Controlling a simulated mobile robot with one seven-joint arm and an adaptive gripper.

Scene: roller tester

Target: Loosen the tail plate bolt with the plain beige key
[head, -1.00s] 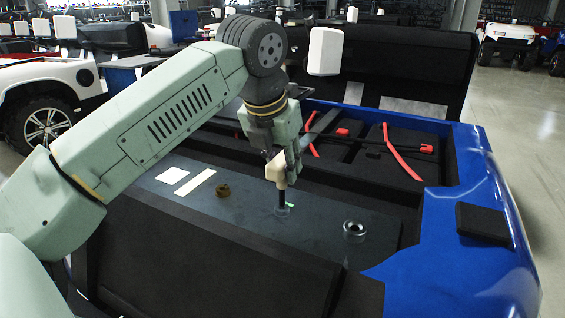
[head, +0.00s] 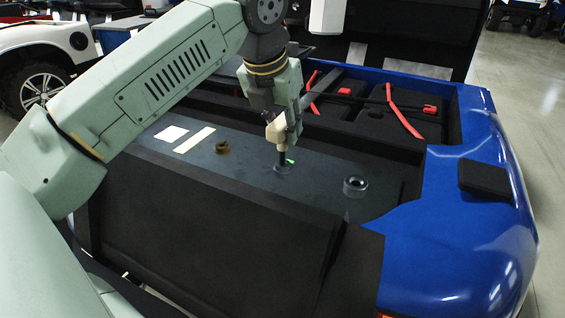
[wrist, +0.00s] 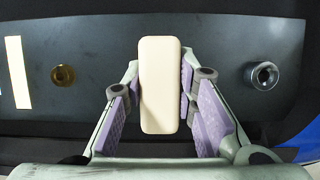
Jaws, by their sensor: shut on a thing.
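The plain beige key (head: 275,131) has a pale block-like handle and a dark shaft. It stands about upright over the dark plate (head: 315,179), its lower end at a small round fitting (head: 281,169). A small green mark (head: 291,161) shows beside the shaft. I cannot tell how deep the shaft sits, and the bolt itself is hidden. My gripper (head: 286,130) is shut on the handle. In the wrist view the handle (wrist: 160,88) lies between my purple-padded fingers and covers what is under it.
A brass-coloured round fitting (head: 222,147) stands left of the key and a steel ring-shaped fitting (head: 355,187) right of it. Two pale labels (head: 194,140) lie farther left. A black raised panel (head: 220,235) is in front, and the blue body edge (head: 455,240) is at right.

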